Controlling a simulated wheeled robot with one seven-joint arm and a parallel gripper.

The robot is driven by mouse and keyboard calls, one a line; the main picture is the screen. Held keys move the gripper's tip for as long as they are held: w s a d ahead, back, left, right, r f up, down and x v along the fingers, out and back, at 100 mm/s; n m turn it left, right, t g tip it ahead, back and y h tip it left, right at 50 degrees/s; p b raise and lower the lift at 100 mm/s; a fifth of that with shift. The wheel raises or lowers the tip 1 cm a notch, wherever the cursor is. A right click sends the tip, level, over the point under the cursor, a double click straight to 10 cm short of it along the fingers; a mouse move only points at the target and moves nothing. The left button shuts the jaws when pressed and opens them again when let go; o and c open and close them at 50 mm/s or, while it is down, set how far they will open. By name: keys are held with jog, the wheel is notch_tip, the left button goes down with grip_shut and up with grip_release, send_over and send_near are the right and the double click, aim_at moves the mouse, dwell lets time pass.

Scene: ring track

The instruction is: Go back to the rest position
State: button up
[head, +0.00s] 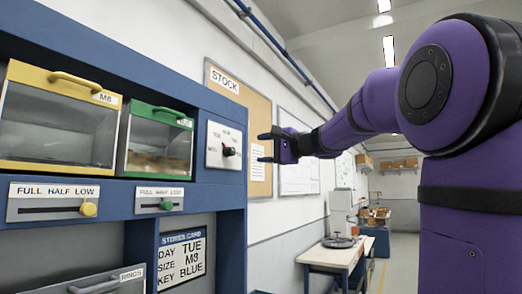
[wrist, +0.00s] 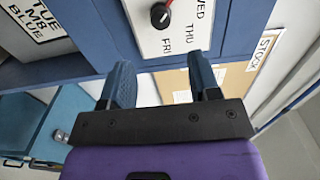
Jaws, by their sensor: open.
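My gripper (head: 268,147) is open and empty at the end of my purple arm, reaching left across the head view. It is in front of the right end of the blue cabinet, near the white day dial panel (head: 224,146), and looks apart from it. In the wrist view its two dark fingers (wrist: 166,88) are spread, with nothing between them. The dial's dark knob (wrist: 160,15) shows beyond the fingertips, with WED, THU and FRI printed beside it.
The cabinet holds a yellow-framed M8 bin (head: 58,166) and a green-framed bin (head: 155,168), with level sliders below. A STOCK board (head: 258,176) hangs behind. A bench (head: 335,254) and open floor lie farther back.

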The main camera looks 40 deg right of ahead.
dwell(0.4)
jog(key=s+a+f+n+g, duration=0.3)
jog(key=s+a+f+g, duration=0.15)
jog(key=a+f, duration=0.35)
jog(key=s+a+f+n+g, duration=0.3)
jog(key=s+a+f, duration=0.2)
jog(key=a+f, duration=0.25)
jog(key=s+a+f+n+g+h, duration=0.1)
jog(key=s+f+n+g+h, duration=0.1)
jog(key=s+f, duration=0.5)
jog(key=s+a+f+n+g+h, duration=0.2)
jog(key=s+f+n+h, duration=0.2)
jog(key=f, duration=0.7)
jog(key=s+n, duration=0.2)
jog(key=s, duration=0.1)
jog(key=shift+s+a+f, duration=0.15)
jog(key=shift+s+a, duration=0.1)
jog(key=shift+s, duration=0.1)
